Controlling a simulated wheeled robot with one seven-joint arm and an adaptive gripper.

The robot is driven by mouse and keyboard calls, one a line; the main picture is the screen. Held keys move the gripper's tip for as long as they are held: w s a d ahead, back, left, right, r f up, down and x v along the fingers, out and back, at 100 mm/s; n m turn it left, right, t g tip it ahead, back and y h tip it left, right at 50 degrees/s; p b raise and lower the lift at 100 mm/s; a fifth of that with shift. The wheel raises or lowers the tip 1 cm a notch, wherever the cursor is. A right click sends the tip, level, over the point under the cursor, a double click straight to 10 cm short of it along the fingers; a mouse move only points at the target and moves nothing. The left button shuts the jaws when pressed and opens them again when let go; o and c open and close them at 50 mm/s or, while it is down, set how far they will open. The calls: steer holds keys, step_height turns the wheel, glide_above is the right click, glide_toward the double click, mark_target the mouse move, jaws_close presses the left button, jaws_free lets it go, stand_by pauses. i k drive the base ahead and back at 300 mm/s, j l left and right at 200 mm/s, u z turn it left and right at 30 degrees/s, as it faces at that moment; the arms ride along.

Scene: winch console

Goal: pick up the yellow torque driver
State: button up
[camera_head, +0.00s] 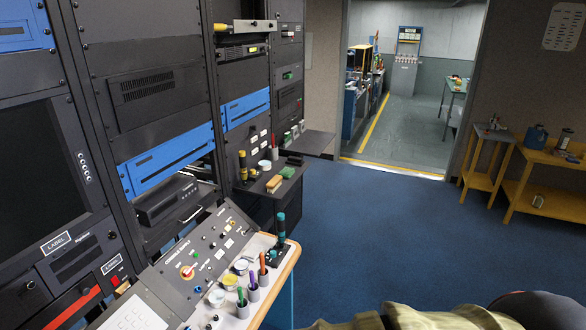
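An upright yellow and black tool (243,166) stands on the small dark shelf (262,190) that juts from the equipment rack. It looks like the yellow torque driver, but it is too small to be sure. A similar upright teal and black tool (281,229) stands at the right end of the console desk. My gripper is not in view, and nothing touches the yellow tool.
The dark shelf also holds a yellow-orange block (274,183) and small items. The sloped console (190,262) and its desk, with pen cups (254,291), stand in front. Blue floor (370,230) is open to the right. A yellow bench (545,199) stands far right.

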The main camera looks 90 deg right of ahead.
mark_target(242, 153)
steer(key=l+z, duration=0.1)
steer(key=z, duration=2.55)
steer(key=i+l+u, duration=0.4)
steer(key=l, duration=0.25)
steer(key=i+l+u, duration=0.15)
steer(key=i+l, duration=0.15)
steer(key=i+l+u, duration=0.2)
steer(key=l, duration=0.25)
steer(key=i+l+u, duration=0.2)
steer(key=l, duration=0.25)
steer(key=i+l+u, duration=0.15)
steer(key=i+l, duration=0.15)
steer(key=i, duration=0.1)
